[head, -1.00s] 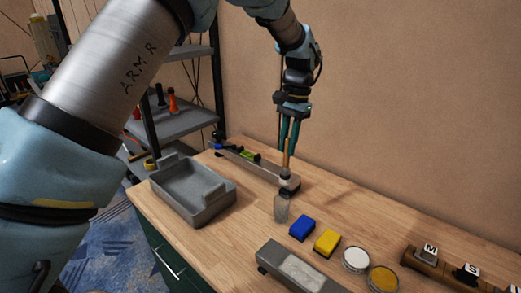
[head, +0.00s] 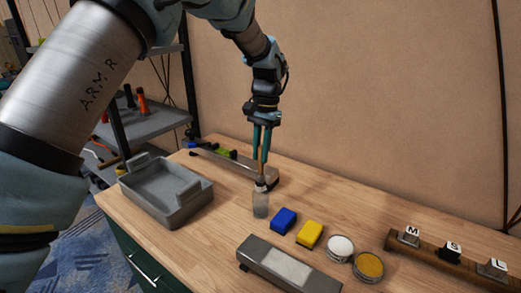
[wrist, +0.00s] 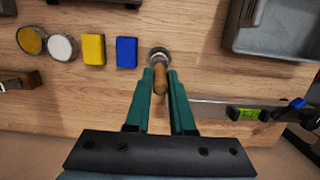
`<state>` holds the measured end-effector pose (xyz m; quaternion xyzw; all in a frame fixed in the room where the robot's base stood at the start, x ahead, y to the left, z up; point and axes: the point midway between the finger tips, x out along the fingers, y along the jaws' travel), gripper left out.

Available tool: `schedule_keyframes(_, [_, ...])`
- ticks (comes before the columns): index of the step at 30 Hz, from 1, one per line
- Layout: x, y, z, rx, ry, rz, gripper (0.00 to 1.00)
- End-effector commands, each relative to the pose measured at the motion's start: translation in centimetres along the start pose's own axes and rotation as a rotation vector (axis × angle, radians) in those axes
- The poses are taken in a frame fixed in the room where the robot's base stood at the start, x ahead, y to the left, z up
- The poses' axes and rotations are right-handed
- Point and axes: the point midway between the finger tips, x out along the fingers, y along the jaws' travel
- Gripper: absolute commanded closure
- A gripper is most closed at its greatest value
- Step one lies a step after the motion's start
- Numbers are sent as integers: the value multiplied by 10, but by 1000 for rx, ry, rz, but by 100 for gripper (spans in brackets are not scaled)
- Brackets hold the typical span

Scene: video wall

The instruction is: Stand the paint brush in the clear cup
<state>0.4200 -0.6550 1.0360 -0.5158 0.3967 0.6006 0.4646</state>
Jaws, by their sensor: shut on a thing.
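The paint brush (head: 261,170) hangs upright, bristles down, with its wooden handle between the teal fingers of my gripper (head: 262,155). The clear cup (head: 260,206) stands on the table right below. The brush's lower end is at the cup's mouth in the head view; I cannot tell how far inside it is. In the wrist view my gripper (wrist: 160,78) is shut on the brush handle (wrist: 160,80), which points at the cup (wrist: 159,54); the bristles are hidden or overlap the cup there.
A blue block (head: 283,220) and a yellow block (head: 309,234) lie right of the cup, then white (head: 340,248) and ochre (head: 369,265) round tins. A grey tray (head: 165,195) is on the left. A grey box (head: 285,265) lies in front. A level (head: 225,160) lies behind.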

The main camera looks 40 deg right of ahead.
Motion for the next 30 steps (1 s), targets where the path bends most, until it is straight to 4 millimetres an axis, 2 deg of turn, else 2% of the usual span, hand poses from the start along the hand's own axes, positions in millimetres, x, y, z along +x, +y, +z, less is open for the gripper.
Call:
schedule_keyframes(18, [48,0,-8,0,0,-1,100])
schedule_keyframes(30, [63,0,-10,0,0,0,100])
